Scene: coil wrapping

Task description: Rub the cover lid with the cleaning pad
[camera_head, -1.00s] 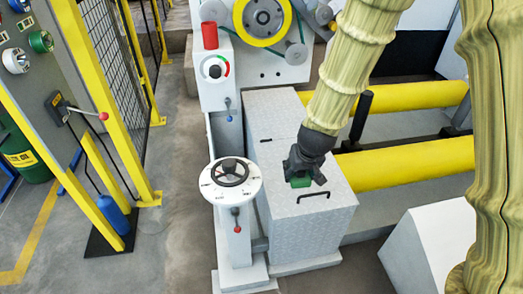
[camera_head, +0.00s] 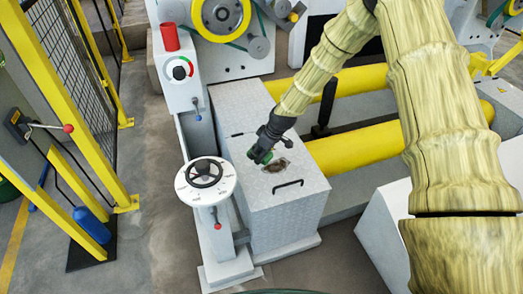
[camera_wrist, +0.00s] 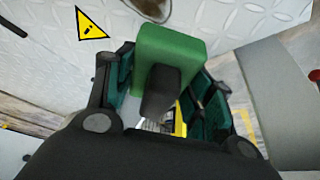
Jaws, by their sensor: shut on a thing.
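The cover lid (camera_head: 302,200) is the pale, patterned metal top of a box, with two dark handles. A brown, dirty-looking patch (camera_head: 276,165) shows on it. My gripper (camera_head: 260,157) is at the left part of the lid, just left of the patch. It is shut on the green cleaning pad (camera_head: 266,158). In the wrist view the pad (camera_wrist: 168,62) shows as a green block with a dark grip between my fingers, close to the patterned metal. I cannot tell whether the pad touches the lid.
A white handwheel post (camera_head: 206,184) stands left of the box. A control post with a red cylinder (camera_head: 170,37) stands behind it. Yellow rollers (camera_head: 355,147) run along the right. A yellow warning sign (camera_wrist: 90,24) shows on the metal in the wrist view.

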